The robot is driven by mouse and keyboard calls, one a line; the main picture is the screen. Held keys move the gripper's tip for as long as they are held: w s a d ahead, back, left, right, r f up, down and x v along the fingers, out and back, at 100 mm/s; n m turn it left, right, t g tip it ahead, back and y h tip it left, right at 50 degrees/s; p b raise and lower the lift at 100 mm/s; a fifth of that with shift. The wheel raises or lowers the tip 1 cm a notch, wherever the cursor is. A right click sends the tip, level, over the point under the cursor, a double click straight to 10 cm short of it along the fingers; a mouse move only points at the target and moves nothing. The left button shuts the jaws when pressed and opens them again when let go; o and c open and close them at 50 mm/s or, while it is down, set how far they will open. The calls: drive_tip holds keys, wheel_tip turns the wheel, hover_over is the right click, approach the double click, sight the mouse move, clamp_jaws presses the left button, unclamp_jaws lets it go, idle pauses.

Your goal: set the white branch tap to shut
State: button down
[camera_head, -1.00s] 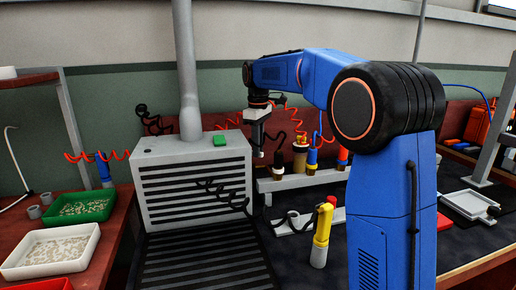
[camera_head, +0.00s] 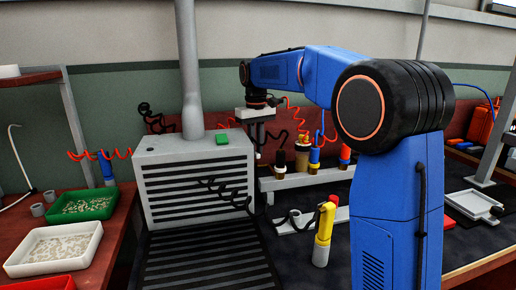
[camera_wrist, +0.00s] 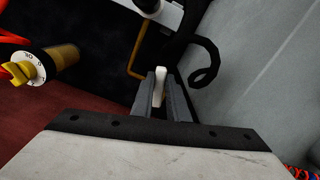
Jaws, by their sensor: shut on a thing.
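My gripper (camera_wrist: 160,98) points down behind the grey slatted box in the head view, where it also shows (camera_head: 258,150). In the wrist view its two grey fingers are shut on a narrow white piece (camera_wrist: 159,86), which looks like the lever of the white branch tap. Only the upper part of this piece shows between the fingers. The tap's body is hidden, and I cannot tell which way the lever is set. In the head view the tap cannot be made out behind the box and my gripper.
A slatted grey box (camera_head: 195,180) with a pipe stands close by. A brass tool with a yellow knob and dial (camera_wrist: 22,72) is left of my gripper. A white rack (camera_head: 310,178) holds several tools. A yellow tool (camera_head: 324,235) stands in front.

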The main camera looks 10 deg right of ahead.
drive_tip(key=shift+a+m, duration=0.3)
drive_tip(key=shift+m, duration=0.5)
drive_tip(key=shift+a+m, duration=0.25)
drive_tip(key=shift+m, duration=0.55)
drive_tip(key=c, duration=1.7)
unclamp_jaws()
